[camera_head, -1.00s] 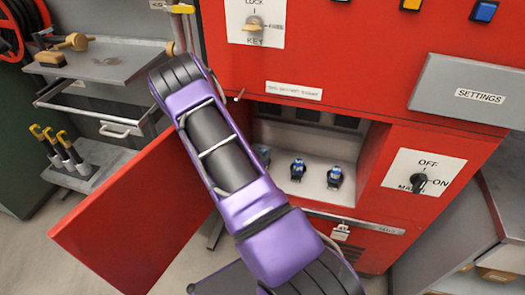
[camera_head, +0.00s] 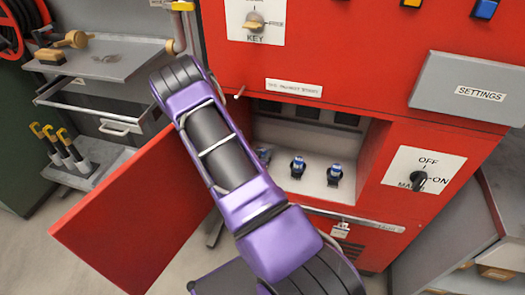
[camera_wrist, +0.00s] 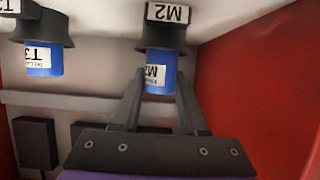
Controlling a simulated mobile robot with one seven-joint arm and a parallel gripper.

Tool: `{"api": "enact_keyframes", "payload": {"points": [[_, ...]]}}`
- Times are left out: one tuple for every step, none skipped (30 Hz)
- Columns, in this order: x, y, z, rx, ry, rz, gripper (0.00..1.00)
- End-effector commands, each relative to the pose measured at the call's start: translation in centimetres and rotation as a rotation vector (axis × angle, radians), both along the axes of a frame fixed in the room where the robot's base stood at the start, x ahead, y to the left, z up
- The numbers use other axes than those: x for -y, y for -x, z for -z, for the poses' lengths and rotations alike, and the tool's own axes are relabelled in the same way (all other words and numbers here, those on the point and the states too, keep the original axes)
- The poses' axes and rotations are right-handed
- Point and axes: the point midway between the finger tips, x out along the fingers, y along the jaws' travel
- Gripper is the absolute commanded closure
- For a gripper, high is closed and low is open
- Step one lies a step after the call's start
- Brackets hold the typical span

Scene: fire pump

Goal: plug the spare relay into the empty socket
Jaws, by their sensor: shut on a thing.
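In the wrist view, which looks upside down, my gripper (camera_wrist: 158,103) has its two fingers on either side of a blue relay (camera_wrist: 158,74) and is shut on it. That relay's lettering is only partly readable. Its dark end meets a black base (camera_wrist: 163,38), beside a white tag reading M2 (camera_wrist: 169,13); whether it is fully seated I cannot tell. A second blue relay (camera_wrist: 43,58), marked T3, sits in another black base. In the head view two blue-topped relays (camera_head: 298,167) (camera_head: 334,174) stand on the compartment floor. My arm hides the gripper there. No empty socket can be made out.
The red cabinet (camera_head: 300,50) surrounds the recess, and a red wall (camera_wrist: 260,90) is close on one side in the wrist view. The open red door (camera_head: 140,215) stands left of my arm. Dark blocks (camera_wrist: 36,142) line the recess back. A grey settings box (camera_head: 465,90) juts out at right.

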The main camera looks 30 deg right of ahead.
Motion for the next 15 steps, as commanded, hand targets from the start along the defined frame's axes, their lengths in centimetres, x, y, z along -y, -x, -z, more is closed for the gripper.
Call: {"api": "enact_keyframes", "payload": {"points": [[0.01, -0.01, -0.01, 0.001, 0.000, 0.000, 1.00], [0.01, -0.01, -0.01, 0.001, 0.000, 0.000, 1.00], [0.01, -0.01, -0.01, 0.001, 0.000, 0.000, 1.00], [0.01, -0.01, -0.01, 0.001, -0.001, 0.000, 1.00], [0.01, -0.01, -0.01, 0.000, 0.000, 0.000, 1.00], [0.01, -0.01, -0.01, 0.000, 0.000, 0.000, 1.00], [0.01, -0.01, -0.01, 0.000, 0.000, 0.000, 1.00], [0.00, 0.00, -0.01, 0.000, 0.000, 0.000, 1.00], [0.00, 0.00, -0.01, 0.000, 0.000, 0.000, 1.00], [0.00, 0.00, -0.01, 0.000, 0.000, 0.000, 1.00], [0.00, 0.00, -0.01, 0.000, 0.000, 0.000, 1.00], [0.00, 0.00, -0.01, 0.000, 0.000, 0.000, 0.54], [0.00, 0.00, -0.01, 0.000, 0.000, 0.000, 0.48], [0.00, 0.00, -0.01, 0.000, 0.000, 0.000, 0.43], [0.00, 0.00, -0.01, 0.000, 0.000, 0.000, 0.36]]}}
